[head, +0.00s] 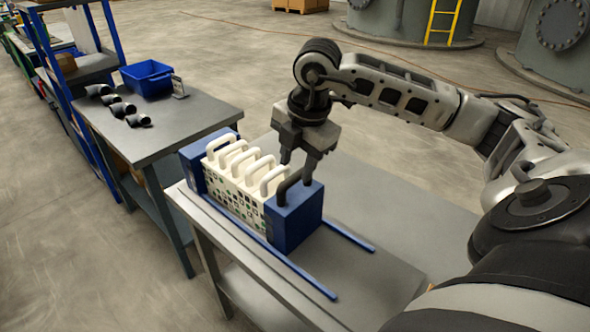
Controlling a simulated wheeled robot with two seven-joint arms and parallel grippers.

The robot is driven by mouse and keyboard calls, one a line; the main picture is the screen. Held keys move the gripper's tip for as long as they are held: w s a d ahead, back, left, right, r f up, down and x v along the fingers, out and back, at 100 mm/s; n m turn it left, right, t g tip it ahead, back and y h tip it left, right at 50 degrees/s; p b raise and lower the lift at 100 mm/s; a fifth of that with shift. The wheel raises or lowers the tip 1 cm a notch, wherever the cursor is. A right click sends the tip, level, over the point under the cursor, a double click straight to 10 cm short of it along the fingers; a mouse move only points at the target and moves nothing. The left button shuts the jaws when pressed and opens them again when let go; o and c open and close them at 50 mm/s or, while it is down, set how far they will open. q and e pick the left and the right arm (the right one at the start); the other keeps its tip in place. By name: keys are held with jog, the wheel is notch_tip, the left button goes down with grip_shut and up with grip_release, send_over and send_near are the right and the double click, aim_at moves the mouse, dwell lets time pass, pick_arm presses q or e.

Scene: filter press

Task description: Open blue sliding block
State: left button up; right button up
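The filter press stands on a grey table (385,265). Its near blue sliding block (297,222) sits on two blue rails (349,237) against a stack of white plates (238,192). A dark handle (287,188) arches over the block's top. At the far end is another blue block (193,170). My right gripper (298,168) points down right above the near block, with its fingers apart and close to the handle. I cannot tell whether a finger touches the handle. My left gripper is not in view.
The rails run bare in front of the near block, with clear table around them. A second table (195,118) at left holds a blue bin (147,78) and several black pipe elbows (117,106). A blue-framed rack (75,68) stands farther left.

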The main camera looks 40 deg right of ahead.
aim_at(295, 206)
jog(key=shift+w+f, duration=0.15)
jog(key=shift+f, duration=0.55)
jog(key=shift+w+f, duration=0.15)
jog(key=shift+f, duration=0.55)
